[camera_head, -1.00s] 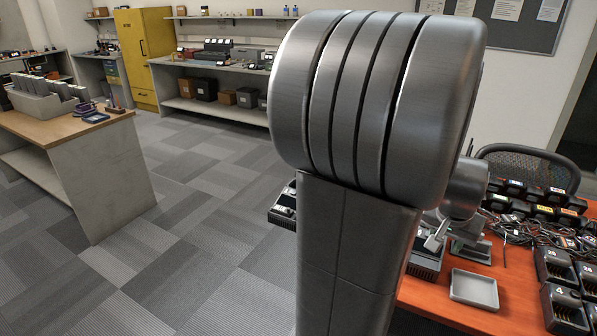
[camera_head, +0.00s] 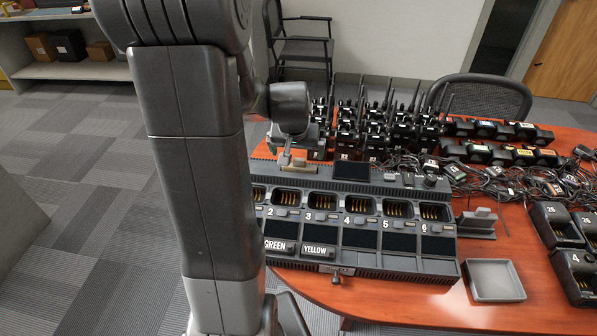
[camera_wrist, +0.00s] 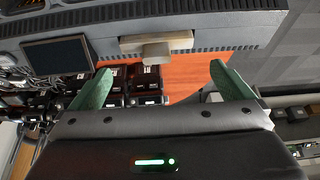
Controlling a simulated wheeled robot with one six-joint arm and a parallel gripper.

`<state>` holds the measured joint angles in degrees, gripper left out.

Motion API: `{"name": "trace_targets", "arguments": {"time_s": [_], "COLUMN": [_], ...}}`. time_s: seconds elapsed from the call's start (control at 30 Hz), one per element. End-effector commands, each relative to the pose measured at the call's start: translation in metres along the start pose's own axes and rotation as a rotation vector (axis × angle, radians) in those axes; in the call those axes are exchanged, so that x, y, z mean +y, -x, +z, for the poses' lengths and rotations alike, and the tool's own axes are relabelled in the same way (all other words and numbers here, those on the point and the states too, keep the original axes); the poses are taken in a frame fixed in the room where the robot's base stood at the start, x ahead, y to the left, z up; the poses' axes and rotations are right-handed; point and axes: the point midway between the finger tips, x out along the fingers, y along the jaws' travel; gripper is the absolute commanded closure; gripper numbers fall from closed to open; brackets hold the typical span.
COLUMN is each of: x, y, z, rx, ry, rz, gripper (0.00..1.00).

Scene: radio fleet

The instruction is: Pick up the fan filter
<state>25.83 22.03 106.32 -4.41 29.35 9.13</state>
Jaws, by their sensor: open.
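What looks like the fan filter (camera_head: 298,166) is a pale tan strip with a grey tab at the back left edge of the multi-bay charger (camera_head: 440,247). In the wrist view the filter (camera_wrist: 157,45) sits against the charger's slotted edge, its grey tab facing my gripper (camera_wrist: 163,84). The gripper's green fingers are wide apart, with nothing between them. The filter lies ahead of the fingertips, between their lines and apart from them. In the head view my gripper (camera_head: 291,152) is just behind the charger, partly hidden by my arm.
A dark screen (camera_head: 352,172) is beside the filter on the charger. Several upright radios (camera_head: 400,135) stand behind it. Tangled cables (camera_head: 510,180), a grey stand (camera_head: 478,222), a grey tray (camera_head: 494,282) and single chargers (camera_head: 557,225) are to the right on the orange table (camera_head: 420,305).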

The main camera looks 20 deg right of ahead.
Motion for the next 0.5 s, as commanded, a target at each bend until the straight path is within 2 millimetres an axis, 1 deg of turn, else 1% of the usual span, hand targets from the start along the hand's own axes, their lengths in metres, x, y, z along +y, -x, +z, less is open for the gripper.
{"name": "trace_targets", "arguments": {"time_s": [0.13, 0.4, 0.5], "x": [0.001, 0.002, 0.002], "y": [-0.008, -0.041, -0.049], "z": [0.000, 0.001, 0.001], "rx": [-0.001, -0.002, -0.002], "ry": [0.000, 0.001, 0.001], "rz": [0.000, 0.000, 0.000], "gripper": [0.00, 0.00, 0.00]}}
